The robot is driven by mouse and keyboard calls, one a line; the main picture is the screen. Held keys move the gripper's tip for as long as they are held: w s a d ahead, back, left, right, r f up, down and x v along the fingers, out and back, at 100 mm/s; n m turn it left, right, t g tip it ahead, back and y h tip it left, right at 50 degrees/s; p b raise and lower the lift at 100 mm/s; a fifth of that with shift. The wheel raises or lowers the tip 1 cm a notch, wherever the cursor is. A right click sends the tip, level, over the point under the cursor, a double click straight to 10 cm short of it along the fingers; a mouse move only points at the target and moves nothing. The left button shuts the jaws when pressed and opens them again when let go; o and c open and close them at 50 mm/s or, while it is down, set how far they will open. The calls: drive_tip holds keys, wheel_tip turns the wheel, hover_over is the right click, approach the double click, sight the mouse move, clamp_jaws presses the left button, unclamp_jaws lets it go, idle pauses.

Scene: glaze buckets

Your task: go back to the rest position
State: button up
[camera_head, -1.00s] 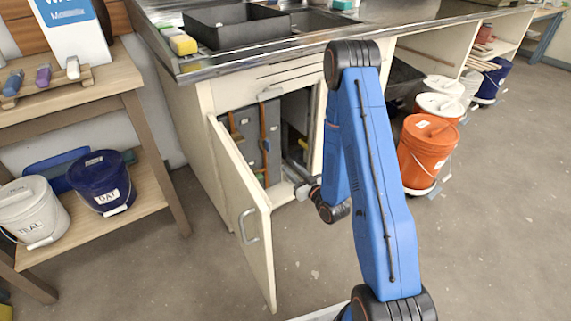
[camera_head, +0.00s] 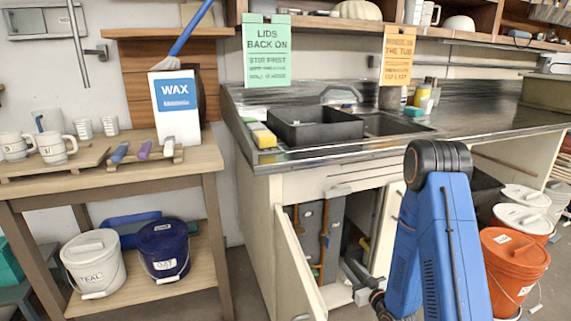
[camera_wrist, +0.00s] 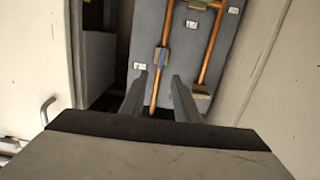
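My gripper (camera_wrist: 158,82) is open in the wrist view, with its two grey fingers apart and nothing between them. It points into the open sink cabinet, toward a grey panel (camera_wrist: 190,50) with upright copper-coloured rods (camera_wrist: 160,70) and small white labels. In the head view my gripper is small and low, at the cabinet opening, partly hidden by my blue arm, which is bent in front of the cabinet's right side. The cabinet door (camera_head: 296,262) stands open to the left; its handle (camera_wrist: 47,110) shows in the wrist view.
A wooden bench (camera_head: 205,160) on the left holds mugs and a wax box (camera_head: 175,112). On its lower shelf stand a white bucket (camera_head: 93,262) and a blue bucket (camera_head: 163,250). Orange buckets (camera_head: 515,265) stand right of my arm. The sink counter (camera_head: 330,155) is above the cabinet.

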drive_tip(key=s+d+r+g+h, duration=0.1)
drive_tip(key=s+r+g+h, duration=0.15)
drive_tip(key=r, duration=0.35)
drive_tip(key=s+d+r+m+g+h, duration=0.1)
drive_tip(key=s+d+r, duration=0.15)
drive_tip(key=r, duration=0.35)
drive_tip(key=s+d+r+g+h, duration=0.1)
drive_tip(key=s+r+g+h, duration=0.1)
drive_tip(key=s+r, duration=0.35)
drive_tip(key=s+a+r+m+g, duration=0.1)
drive_tip(key=s+r+g, duration=0.2)
drive_tip(key=s, duration=1.2)
drive_tip(key=s+a+r+m+g, duration=0.1)
drive_tip(key=s+r, duration=0.6)
drive_tip(key=s, duration=0.8)
drive_tip(key=shift+s+a+r+m+g, duration=0.15)
drive_tip(key=shift+a+r+m+g, duration=0.3)
drive_tip(key=shift+g, duration=0.5)
drive_tip(key=shift+a+f, duration=0.1)
drive_tip(key=shift+f, duration=0.05)
